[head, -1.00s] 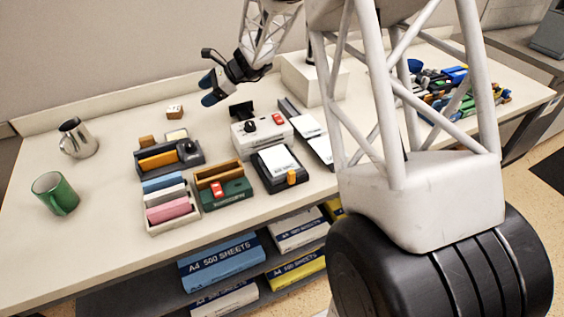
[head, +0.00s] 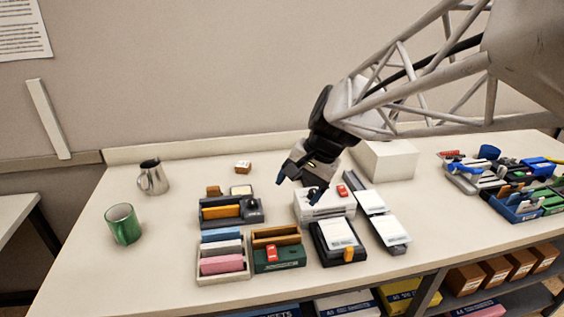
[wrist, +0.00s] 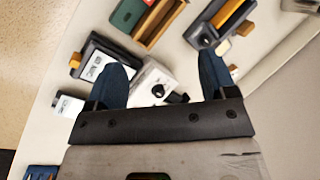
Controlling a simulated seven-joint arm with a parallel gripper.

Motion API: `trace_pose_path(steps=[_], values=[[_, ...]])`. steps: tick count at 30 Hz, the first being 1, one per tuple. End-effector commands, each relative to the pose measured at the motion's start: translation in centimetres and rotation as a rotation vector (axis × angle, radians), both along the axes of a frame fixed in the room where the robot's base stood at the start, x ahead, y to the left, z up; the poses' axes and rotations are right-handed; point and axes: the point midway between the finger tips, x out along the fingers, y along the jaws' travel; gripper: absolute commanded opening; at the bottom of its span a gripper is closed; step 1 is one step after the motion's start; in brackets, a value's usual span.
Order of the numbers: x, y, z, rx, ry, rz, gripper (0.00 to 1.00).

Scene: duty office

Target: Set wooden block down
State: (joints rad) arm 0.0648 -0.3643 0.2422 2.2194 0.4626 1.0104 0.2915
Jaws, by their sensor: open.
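A small wooden block (head: 243,167) with a dark mark on its front sits alone on the table, behind the desk organizers. Another small brown wooden block (head: 213,191) stands behind the dark grey tray; it also shows in the wrist view (wrist: 245,28). I cannot tell which one the task names. My gripper (head: 297,187) is open and empty, above the table by the white device (head: 325,204) and right of both blocks. In the wrist view, its blue fingertips (wrist: 162,60) are spread apart with the white device beyond them.
The dark grey tray (head: 222,219), a green tray (head: 285,260) and a black-based pad holder (head: 338,252) crowd the front middle. A metal pitcher (head: 153,178) and green mug (head: 123,225) stand left. A white box (head: 390,160) stands at the back right. Table behind the blocks is clear.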

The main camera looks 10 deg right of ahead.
Motion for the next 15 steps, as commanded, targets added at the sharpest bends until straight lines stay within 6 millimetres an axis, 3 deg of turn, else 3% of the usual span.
trace_pose_path(steps=[6, 15], values=[[-6.7, -1.1, 0.4, -0.164, -0.091, 0.182, 0.78], [-14.3, -3.0, -0.1, -0.377, -0.191, 0.417, 0.78]])
